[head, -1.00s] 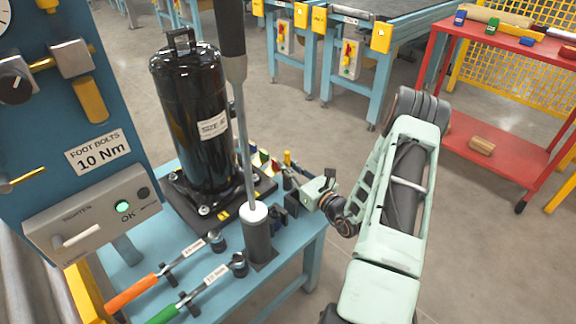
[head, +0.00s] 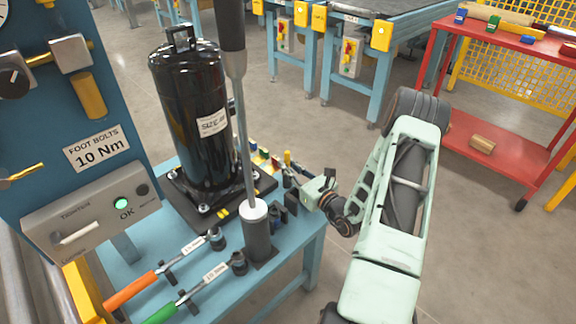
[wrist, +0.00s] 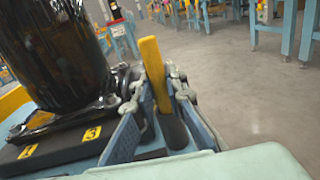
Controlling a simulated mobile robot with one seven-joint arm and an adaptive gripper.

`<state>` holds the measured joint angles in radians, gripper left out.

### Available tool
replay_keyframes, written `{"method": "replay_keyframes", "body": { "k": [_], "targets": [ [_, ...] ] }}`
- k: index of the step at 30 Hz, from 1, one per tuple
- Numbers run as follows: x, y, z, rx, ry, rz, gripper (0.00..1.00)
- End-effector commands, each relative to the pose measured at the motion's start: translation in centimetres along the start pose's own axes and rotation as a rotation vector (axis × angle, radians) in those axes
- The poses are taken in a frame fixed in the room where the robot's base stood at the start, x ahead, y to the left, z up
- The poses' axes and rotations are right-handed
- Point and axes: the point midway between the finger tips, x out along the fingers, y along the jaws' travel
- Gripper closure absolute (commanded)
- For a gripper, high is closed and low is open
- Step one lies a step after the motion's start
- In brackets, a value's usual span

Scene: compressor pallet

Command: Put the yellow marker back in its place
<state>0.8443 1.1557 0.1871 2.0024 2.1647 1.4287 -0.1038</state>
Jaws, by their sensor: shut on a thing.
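The yellow marker (wrist: 153,70) stands nearly upright, slightly tilted, between my gripper's fingers (wrist: 158,96) in the wrist view. My gripper is shut on it. The marker's lower part is dark, and I cannot tell whether its bottom end touches anything. In the head view, my gripper (head: 291,187) is at the right edge of the blue bench (head: 312,240), beside the black compressor (head: 196,125). The fingers are small and partly hidden there. Several small coloured items (head: 263,157) stand behind the gripper, too small to tell apart.
A tall grey tool with a white collar (head: 254,210) rises from a dark holder close to the gripper's left. Orange- and green-handled wrenches (head: 140,291) lie at the front of the bench. A red cart (head: 500,150) stands at the right. The floor between is clear.

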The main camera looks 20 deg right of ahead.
Motion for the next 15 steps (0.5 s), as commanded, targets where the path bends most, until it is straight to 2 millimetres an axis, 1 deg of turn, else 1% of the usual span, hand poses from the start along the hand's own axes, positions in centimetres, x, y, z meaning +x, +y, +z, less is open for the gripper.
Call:
{"method": "replay_keyframes", "body": {
  "k": [1, 6, 15],
  "targets": [
    [-0.02, 0.00, -0.10, 0.000, 0.002, 0.000, 0.87],
    [-0.02, 0.00, -0.11, 0.000, 0.002, 0.000, 0.68],
    [-0.14, -0.02, -0.16, 0.000, 0.003, -0.001, 0.68]
  ]
}}
